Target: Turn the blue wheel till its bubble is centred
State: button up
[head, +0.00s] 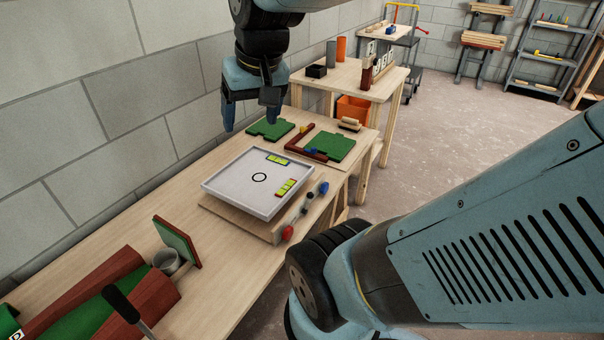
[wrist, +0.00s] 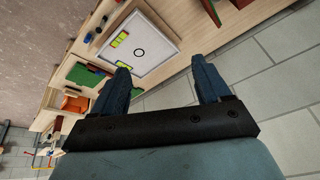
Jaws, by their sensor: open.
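The blue wheel (head: 323,187) sits at the right end of a short row of knobs along the tilting tray's front edge. A red wheel (head: 288,232) is at the near end, with dark parts between them. The white tray (head: 225,183) has a black ring in its middle and two yellow-green vials, one at the far edge (head: 277,160) and one near the front edge (head: 286,188). Their bubbles are too small to read. My gripper (head: 249,122) is open and empty, above and behind the tray, apart from the wheels. The wrist view shows its open fingers (wrist: 162,66) and the tray (wrist: 155,62).
Green boards (head: 330,146) and a brown L-shaped piece lie beyond the tray. A tin (head: 168,261), a framed green panel and red-brown battens (head: 90,290) lie at the near left. The block wall (head: 100,120) runs close behind the bench. An orange bin (head: 353,109) stands beyond.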

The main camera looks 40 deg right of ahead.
aim_at(327, 188)
jog(key=w+d+f+m+g+y, duration=0.1)
jog(key=w+d+f+m+y, duration=0.5)
jog(key=d+f, duration=0.45)
jog(key=w+d+f+m+y, duration=0.3)
jog(key=w+d+f+m, duration=0.35)
jog(key=d+f, duration=0.4)
jog(key=s+d+f+m+t+h, duration=0.1)
jog(key=s+d+f+m+t, duration=0.2)
jog(key=d+f+m+t, duration=0.45)
jog(key=s+d+f+m+t+h, duration=0.15)
jog(key=s+d+f+m, duration=0.3)
jog(key=f, duration=0.55)
jog(key=s+d+f+m+t, duration=0.3)
jog(key=d+f+m+t, duration=0.2)
jog(key=d+f, duration=0.3)
jog(key=x, duration=0.5)
jog(key=f+x, duration=0.1)
jog(key=x, duration=0.3)
jog(key=a+x, duration=0.1)
jog(key=x, duration=0.4)
jog(key=shift+a+f, duration=0.15)
jog(key=shift+f, duration=0.1)
jog(key=shift+c, duration=0.2)
